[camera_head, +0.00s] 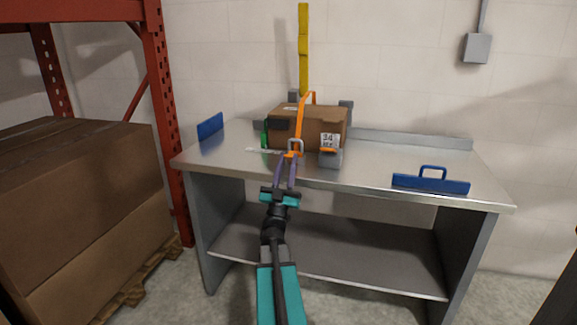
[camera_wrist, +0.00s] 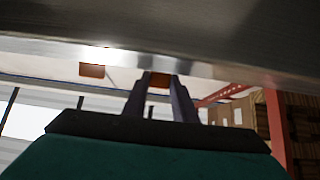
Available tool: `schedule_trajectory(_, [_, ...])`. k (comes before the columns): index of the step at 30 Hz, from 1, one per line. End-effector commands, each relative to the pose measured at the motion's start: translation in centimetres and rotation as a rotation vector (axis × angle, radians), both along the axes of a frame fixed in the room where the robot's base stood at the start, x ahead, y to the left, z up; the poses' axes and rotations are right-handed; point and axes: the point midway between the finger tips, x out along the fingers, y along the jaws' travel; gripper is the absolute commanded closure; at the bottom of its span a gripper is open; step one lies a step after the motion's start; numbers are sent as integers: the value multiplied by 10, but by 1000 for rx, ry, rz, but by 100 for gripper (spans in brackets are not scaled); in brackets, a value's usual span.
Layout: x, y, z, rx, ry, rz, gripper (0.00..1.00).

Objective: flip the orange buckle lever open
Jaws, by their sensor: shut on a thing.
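A cardboard box (camera_head: 290,124) sits on the metal workbench, with an orange strap (camera_head: 308,99) running over it. At the strap's front lower end is a grey metal buckle (camera_head: 296,144) with an orange part, the lever (camera_head: 292,154), at the box's front face. My gripper (camera_head: 288,160) reaches up from below the bench's front edge, its two purple fingers shut at the orange part. In the wrist view the fingers (camera_wrist: 160,80) close around a small orange piece. The bench edge fills the top there. The exact lever angle is too small to tell.
A grey block with an orange top (camera_head: 330,157) stands close right of the buckle. The bench (camera_head: 380,160) is clear to the right except for a blue handled plate (camera_head: 431,184). Another blue plate (camera_head: 210,126) stands at left. A red rack (camera_head: 160,110) and large cartons (camera_head: 80,200) stand left.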

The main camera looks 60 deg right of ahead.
Motion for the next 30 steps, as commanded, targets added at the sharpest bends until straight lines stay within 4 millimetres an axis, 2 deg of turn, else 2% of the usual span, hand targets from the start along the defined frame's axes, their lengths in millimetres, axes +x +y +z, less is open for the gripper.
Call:
schedule_trajectory(2, [4, 2, -7, 6, 8, 8, 100])
schedule_trajectory(22, [6, 3, -9, 10, 10, 11, 100])
schedule_trajectory(23, [6, 3, -9, 10, 10, 11, 74])
schedule_trajectory(24, [6, 3, -9, 10, 10, 11, 67])
schedule_trajectory(26, [5, 3, -8, 9, 9, 10, 57])
schedule_trajectory(30, [4, 3, -7, 8, 6, 8, 56])
